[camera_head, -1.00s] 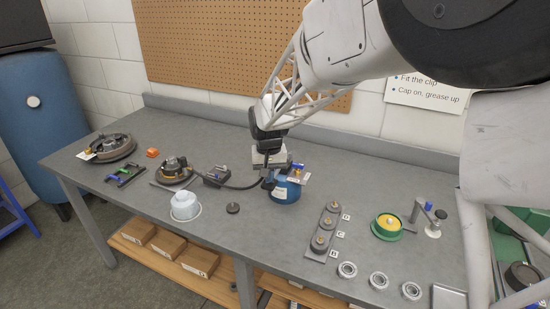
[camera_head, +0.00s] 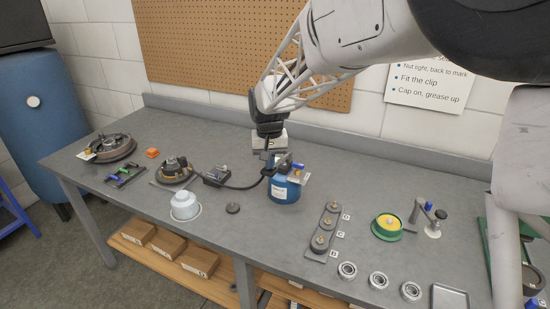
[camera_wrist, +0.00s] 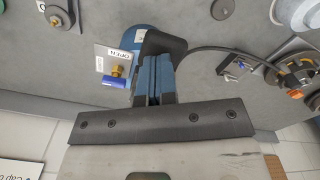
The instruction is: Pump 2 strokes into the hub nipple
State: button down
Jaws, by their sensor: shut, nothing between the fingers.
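The blue grease pump (camera_head: 285,191) stands upright near the middle of the bench, with a small tag and a blue-handled brass fitting on top. My gripper (camera_wrist: 153,66) is shut with nothing between its fingers, right at the pump's black lever part (camera_wrist: 161,44); whether it touches cannot be told. In the head view my gripper (camera_head: 271,158) is above the pump top. The hub (camera_head: 174,170) sits beside that block. Its nipple is too small to make out.
To the right are a rack of parts (camera_head: 323,232), several bearings (camera_head: 378,281), a green-yellow dish (camera_head: 387,226) and a small stand (camera_head: 433,222). A drum (camera_head: 113,150) lies far left.

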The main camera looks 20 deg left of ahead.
notch_tip(320, 180, up, 8)
jog(key=shift+w+f, duration=0.15)
jog(key=shift+w, duration=0.2)
dwell(0.7)
dwell(0.5)
jog(key=shift+d, duration=0.15)
jog(key=s+d+r+m+t, duration=0.1)
jog(key=s+d+r+m, duration=0.2)
jog(key=d, duration=1.2)
jog(key=s+d+r, duration=0.3)
jog(key=s+d, duration=0.2)
jog(key=d, duration=1)
jog(key=s+d+f+m, duration=0.1)
jog(key=s+d+f, duration=0.2)
jog(key=s+d, duration=0.7)
jog(key=s+d+f+m+t, duration=0.1)
jog(key=s+d+f+m, duration=0.1)
jog(key=s+d, duration=0.8)
jog(key=shift+s+f+t, duration=0.3)
jog(key=shift+s+f, duration=0.3)
jog(key=shift+s, duration=0.25)
